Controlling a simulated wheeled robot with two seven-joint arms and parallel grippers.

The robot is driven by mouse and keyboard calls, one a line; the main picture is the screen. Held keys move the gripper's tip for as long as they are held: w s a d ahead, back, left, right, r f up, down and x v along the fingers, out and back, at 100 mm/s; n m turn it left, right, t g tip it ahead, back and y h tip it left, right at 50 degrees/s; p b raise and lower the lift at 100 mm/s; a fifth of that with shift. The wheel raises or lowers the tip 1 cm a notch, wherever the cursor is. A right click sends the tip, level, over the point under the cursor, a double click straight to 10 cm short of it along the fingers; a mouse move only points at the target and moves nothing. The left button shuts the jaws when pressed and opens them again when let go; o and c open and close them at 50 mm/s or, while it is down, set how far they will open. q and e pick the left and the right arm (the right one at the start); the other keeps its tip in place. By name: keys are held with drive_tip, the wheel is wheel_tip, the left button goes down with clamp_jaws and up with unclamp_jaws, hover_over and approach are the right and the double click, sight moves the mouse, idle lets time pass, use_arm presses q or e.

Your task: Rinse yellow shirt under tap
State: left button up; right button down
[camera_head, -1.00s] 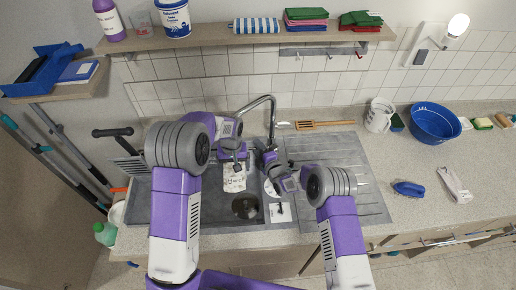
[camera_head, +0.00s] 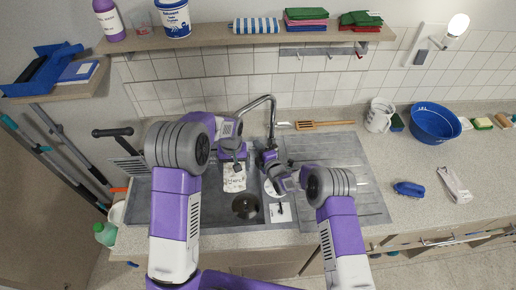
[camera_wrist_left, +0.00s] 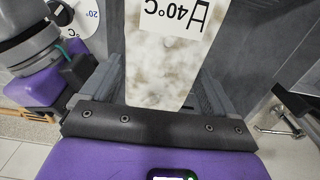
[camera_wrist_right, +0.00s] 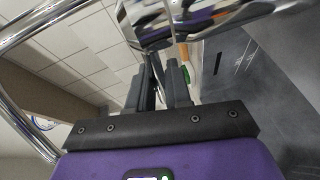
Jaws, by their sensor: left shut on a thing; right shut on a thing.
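My left gripper (camera_head: 233,160) is shut on a pale cloth with tan blotches (camera_head: 234,182), which hangs over the sink basin (camera_head: 215,212). In the left wrist view the cloth (camera_wrist_left: 165,75) lies between the fingers and carries a white "40°C" label (camera_wrist_left: 178,18). It looks cream rather than clearly yellow. The chrome tap (camera_head: 272,112) arches above the basin, its spout near the left gripper. My right gripper (camera_head: 264,153) is at the tap's base. In the right wrist view its fingers (camera_wrist_right: 158,85) are closed on a thin chrome part, apparently the tap lever. I cannot make out running water.
A "20°C" dial (camera_wrist_left: 80,18) shows near the right arm. A white card (camera_head: 280,212) is at the basin's right side. A blue bowl (camera_head: 434,122), white jug (camera_head: 379,116) and blue brush (camera_head: 409,188) stand right. A shelf (camera_head: 215,36) runs above.

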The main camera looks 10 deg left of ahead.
drive_tip(key=shift+d+r+m+y, duration=0.1)
drive_tip(key=shift+r+m+y, duration=0.25)
drive_tip(key=shift+m, duration=0.15)
drive_tip(key=c, duration=1.1)
unclamp_jaws()
drive_tip(key=v, duration=1.2)
drive_tip(key=shift+f, duration=0.1)
